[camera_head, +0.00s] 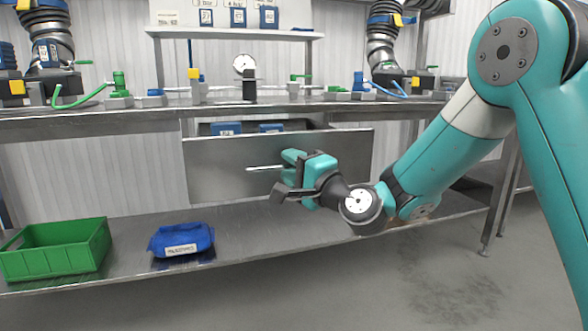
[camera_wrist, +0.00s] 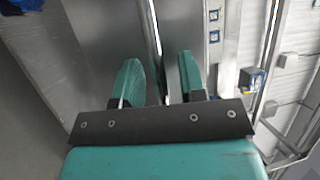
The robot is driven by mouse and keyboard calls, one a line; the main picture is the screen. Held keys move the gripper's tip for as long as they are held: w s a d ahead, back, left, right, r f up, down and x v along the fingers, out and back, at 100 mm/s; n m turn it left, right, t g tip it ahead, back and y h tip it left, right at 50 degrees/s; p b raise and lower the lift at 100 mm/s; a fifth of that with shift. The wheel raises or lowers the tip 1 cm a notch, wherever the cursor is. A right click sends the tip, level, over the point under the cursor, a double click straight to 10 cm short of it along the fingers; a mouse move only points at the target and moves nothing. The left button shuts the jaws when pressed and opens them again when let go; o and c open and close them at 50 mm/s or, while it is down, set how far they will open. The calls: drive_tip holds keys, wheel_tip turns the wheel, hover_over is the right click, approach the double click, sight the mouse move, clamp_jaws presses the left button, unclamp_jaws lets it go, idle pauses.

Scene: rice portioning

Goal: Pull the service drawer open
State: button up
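The service drawer (camera_head: 220,160) is a wide grey metal front under the worktop. It stands partly out, with blue items (camera_head: 227,128) showing behind its top edge. Its silver bar handle (camera_head: 265,168) runs level across the front; my gripper hides the handle's right part in the head view. My gripper (camera_head: 285,172) is at the drawer front. In the wrist view its two teal fingers (camera_wrist: 161,80) are apart, with the handle bar (camera_wrist: 154,40) running between them. Gaps show on both sides of the bar, and I cannot see contact.
A green crate (camera_head: 55,262) and a labelled blue pouch (camera_head: 180,250) sit on the lower shelf (camera_head: 260,235). The worktop (camera_head: 90,122) above carries fittings and a dial gauge (camera_head: 244,65). Floor at the front right is clear.

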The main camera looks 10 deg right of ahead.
drive_tip(key=b+v, duration=1.3)
drive_tip(key=v, duration=0.4)
drive_tip(key=shift+s, duration=0.2)
drive_tip(key=shift+f, duration=0.1)
drive_tip(key=s+a+n+g+p, duration=0.9)
drive_tip(key=a+n+g+p, duration=0.1)
drive_tip(key=n+g+p, duration=0.15)
drive_tip(key=s+d+n+g+h+p, duration=0.3)
drive_tip(key=s+n+g+h+p, duration=0.25)
drive_tip(key=s+n+p, duration=0.35)
wheel_tip(320, 180, up, 37)
drive_tip(key=s+m+p, duration=0.1)
drive_tip(key=m+p, duration=0.1)
drive_tip(key=p, duration=3.3)
drive_tip(key=shift+f+g, duration=0.15)
drive_tip(key=shift+g, duration=0.15)
